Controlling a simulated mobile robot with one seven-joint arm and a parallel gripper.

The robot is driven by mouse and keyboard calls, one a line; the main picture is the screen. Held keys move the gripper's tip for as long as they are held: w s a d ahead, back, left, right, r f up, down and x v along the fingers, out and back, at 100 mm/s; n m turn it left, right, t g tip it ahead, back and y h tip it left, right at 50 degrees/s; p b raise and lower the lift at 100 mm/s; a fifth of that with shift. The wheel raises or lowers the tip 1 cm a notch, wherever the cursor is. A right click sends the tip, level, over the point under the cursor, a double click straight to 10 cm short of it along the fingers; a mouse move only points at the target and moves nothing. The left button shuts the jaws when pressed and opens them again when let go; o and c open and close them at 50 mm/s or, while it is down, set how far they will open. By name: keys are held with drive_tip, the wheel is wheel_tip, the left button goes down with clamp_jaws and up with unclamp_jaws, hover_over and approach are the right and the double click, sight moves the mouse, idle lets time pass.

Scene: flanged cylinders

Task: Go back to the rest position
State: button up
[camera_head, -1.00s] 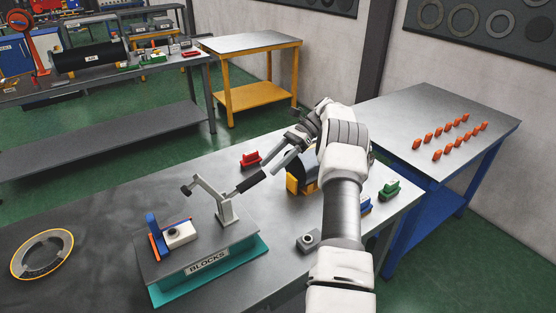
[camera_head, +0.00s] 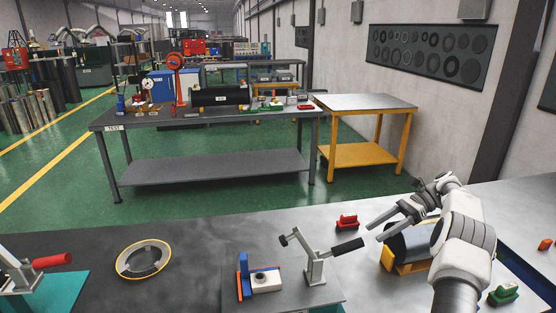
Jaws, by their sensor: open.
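My gripper (camera_head: 381,228) is open and empty, held above the grey work table (camera_head: 205,225) at the right. Its fingers point left toward the black handle (camera_head: 347,247) of a toggle clamp (camera_head: 314,262). I cannot tell whether they touch it. My arm reaches up from the lower right and hides part of a black cylinder on a yellow cradle (camera_head: 388,258).
A clamp fixture (camera_head: 325,291) holds a white block (camera_head: 266,281) beside a blue upright piece (camera_head: 243,265). A flanged ring (camera_head: 143,259) lies left. A red block (camera_head: 347,221) and a green block (camera_head: 503,294) stand nearby. A yellow-legged table (camera_head: 366,102) is behind, with green floor between.

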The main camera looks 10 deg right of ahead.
drive_tip(key=s+a+r+n+h, duration=0.3)
drive_tip(key=a+r+n+h, duration=0.1)
drive_tip(key=a+r, duration=0.5)
drive_tip(key=s+a+r+n+h, duration=0.3)
drive_tip(key=a+r+n+h, duration=0.15)
drive_tip(key=a+r, duration=0.45)
drive_tip(key=s+a+f+n+t+h, duration=0.1)
drive_tip(key=s+a+n+t, duration=0.1)
drive_tip(key=s, duration=0.5)
drive_tip(key=s+a+n+t+h, duration=0.1)
drive_tip(key=s+a+n+t, duration=0.1)
drive_tip(key=s+n, duration=0.3)
drive_tip(key=s+a+f+n+t+h, duration=0.1)
drive_tip(key=s+a+n, duration=0.3)
drive_tip(key=s, duration=0.5)
drive_tip(key=shift+s+f+t+h, duration=0.35)
drive_tip(key=shift+t+h, duration=0.1)
drive_tip(key=shift+t, duration=0.15)
